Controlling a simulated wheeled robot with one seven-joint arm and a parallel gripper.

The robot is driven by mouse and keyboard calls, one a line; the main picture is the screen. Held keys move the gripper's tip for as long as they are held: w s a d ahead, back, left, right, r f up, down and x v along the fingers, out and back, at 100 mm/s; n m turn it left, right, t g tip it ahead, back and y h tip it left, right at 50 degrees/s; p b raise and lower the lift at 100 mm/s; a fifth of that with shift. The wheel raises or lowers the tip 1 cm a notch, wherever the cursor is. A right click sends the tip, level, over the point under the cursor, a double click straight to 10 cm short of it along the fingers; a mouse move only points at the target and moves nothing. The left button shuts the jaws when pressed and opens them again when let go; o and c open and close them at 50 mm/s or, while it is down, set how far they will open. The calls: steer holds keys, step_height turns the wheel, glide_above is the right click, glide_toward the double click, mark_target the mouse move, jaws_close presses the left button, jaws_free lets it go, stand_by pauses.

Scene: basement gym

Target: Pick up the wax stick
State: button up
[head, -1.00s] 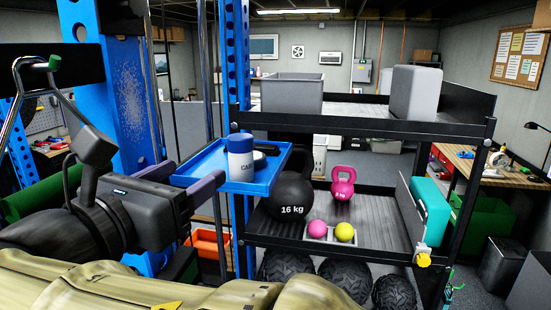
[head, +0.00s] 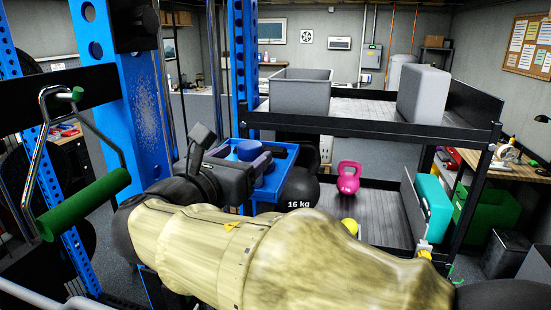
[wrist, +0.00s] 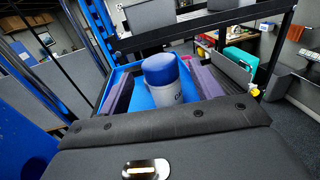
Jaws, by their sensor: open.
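The wax stick appears to be the cylinder with a blue cap (head: 249,150) and a whitish body, standing upright on a small blue tray (head: 288,158). In the wrist view the wax stick (wrist: 163,82) shows part of a dark label; its base is hidden behind my gripper's body. My gripper (head: 243,160) is open, with one purple-grey finger on each side of the stick. In the wrist view the fingers (wrist: 162,88) flank it with visible gaps, so it is not gripped. My arm hides the stick's lower part in the head view.
The tray is fixed beside a blue rack post (head: 243,70). Right of it is a black shelf unit with a grey bin (head: 300,92), a black 16 kg kettlebell (head: 300,188), a pink kettlebell (head: 348,177) and a yellow ball (head: 349,227). A green-grip handle (head: 85,203) hangs at left.

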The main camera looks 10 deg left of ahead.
mark_target(255, 148)
steer(key=shift+w+d+r+p, duration=0.15)
steer(key=shift+w+p, duration=0.3)
steer(key=shift+p, duration=0.1)
steer(key=p+x, duration=0.2)
steer(key=x, duration=0.2)
steer(key=shift+w+p, duration=0.15)
steer(key=shift+p, duration=0.15)
steer(key=shift+f, duration=0.25)
steer(key=c, duration=1.1)
